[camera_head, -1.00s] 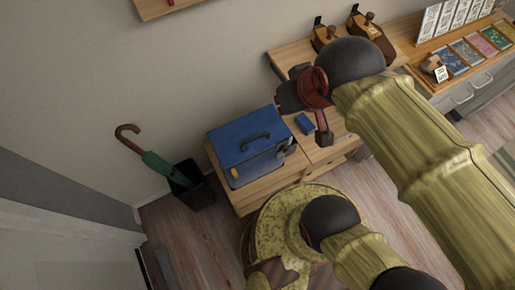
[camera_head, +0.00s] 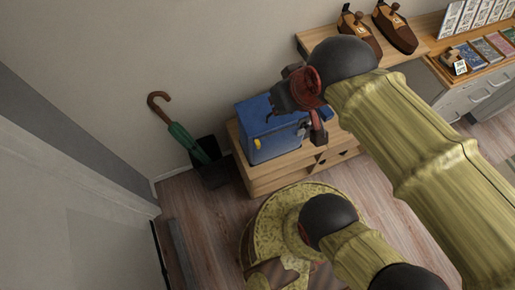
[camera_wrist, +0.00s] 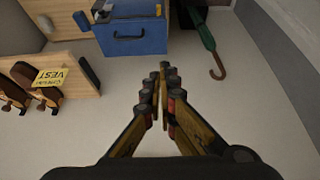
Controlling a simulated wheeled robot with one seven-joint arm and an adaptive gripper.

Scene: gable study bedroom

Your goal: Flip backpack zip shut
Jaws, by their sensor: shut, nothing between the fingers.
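No backpack or zip can be made out in either view. My gripper (camera_wrist: 163,72) is shut and empty in the wrist view, its fingertips together above bare floor or wall. In the head view the end of my arm is in front of a blue box (camera_head: 262,138) and hides part of it. The same blue box, with a dark handle, shows at the top of the wrist view (camera_wrist: 135,42), apart from my fingers.
The box stands on a low wooden cabinet (camera_head: 262,183). A green umbrella (camera_head: 183,138) leans in a black bin (camera_head: 215,172) beside it. Wooden planes (camera_head: 395,28) sit on a shelf behind. Card displays (camera_head: 480,52) are at right. Floor at left is clear.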

